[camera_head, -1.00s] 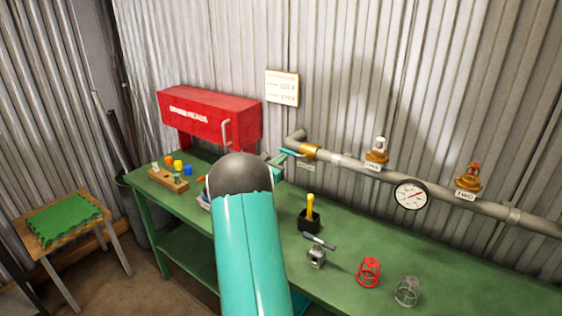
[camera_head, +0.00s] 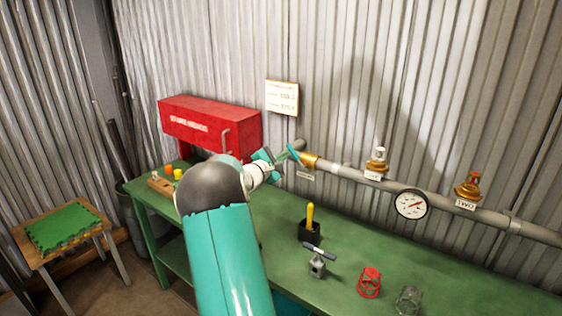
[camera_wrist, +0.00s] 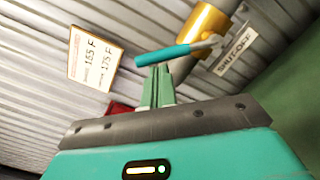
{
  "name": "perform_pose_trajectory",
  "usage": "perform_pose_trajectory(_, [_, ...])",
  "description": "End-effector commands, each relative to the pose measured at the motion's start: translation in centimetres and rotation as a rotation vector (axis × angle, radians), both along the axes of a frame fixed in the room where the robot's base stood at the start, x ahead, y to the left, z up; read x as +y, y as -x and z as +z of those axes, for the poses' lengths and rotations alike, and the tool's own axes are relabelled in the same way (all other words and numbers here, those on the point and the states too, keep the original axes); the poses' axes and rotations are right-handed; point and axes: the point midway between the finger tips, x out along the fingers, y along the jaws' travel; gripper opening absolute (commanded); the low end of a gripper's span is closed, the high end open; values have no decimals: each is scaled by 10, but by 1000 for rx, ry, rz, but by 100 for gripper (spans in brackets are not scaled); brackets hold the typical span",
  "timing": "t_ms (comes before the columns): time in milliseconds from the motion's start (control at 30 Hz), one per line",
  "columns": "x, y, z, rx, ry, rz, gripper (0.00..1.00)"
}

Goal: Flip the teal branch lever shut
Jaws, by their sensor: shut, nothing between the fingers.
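The teal branch lever (camera_wrist: 165,54) shows in the wrist view as a teal handle on a metal stem. It joins the brass valve body (camera_wrist: 203,32) at upper right, beside a tag reading SHUTOFF (camera_wrist: 235,52). My gripper (camera_wrist: 157,70) is shut and empty, its green fingertips just below the handle's middle. I cannot tell whether they touch it. In the head view my gripper (camera_head: 281,158) is at the left end of the pipe, beside the lever (camera_head: 293,151) and the brass valve (camera_head: 309,160). The lever slants up and left from the valve there.
The grey pipe (camera_head: 345,174) runs right along the corrugated wall, with a gauge (camera_head: 411,204) and brass fittings. A red cabinet (camera_head: 205,125) is left of my gripper. The green bench (camera_head: 270,225) holds a black holder (camera_head: 309,231), a small clamp-like tool (camera_head: 318,262) and wire cages.

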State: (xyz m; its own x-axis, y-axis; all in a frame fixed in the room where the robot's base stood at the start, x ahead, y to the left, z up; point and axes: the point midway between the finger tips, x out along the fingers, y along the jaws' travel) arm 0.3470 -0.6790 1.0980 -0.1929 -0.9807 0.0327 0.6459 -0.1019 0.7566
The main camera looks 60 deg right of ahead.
Motion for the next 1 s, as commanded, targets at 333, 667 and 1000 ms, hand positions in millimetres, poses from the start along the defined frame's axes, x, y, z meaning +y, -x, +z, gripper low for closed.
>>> perform_pose_trajectory(333, [3, 16, 19, -322, 52, -1, 0])
perform_pose_trajectory(667, [5, 33, 29, -589, 94, -2, 0])
perform_pose_trajectory(1000, [6, 42, 32, -622, 98, -1, 0])
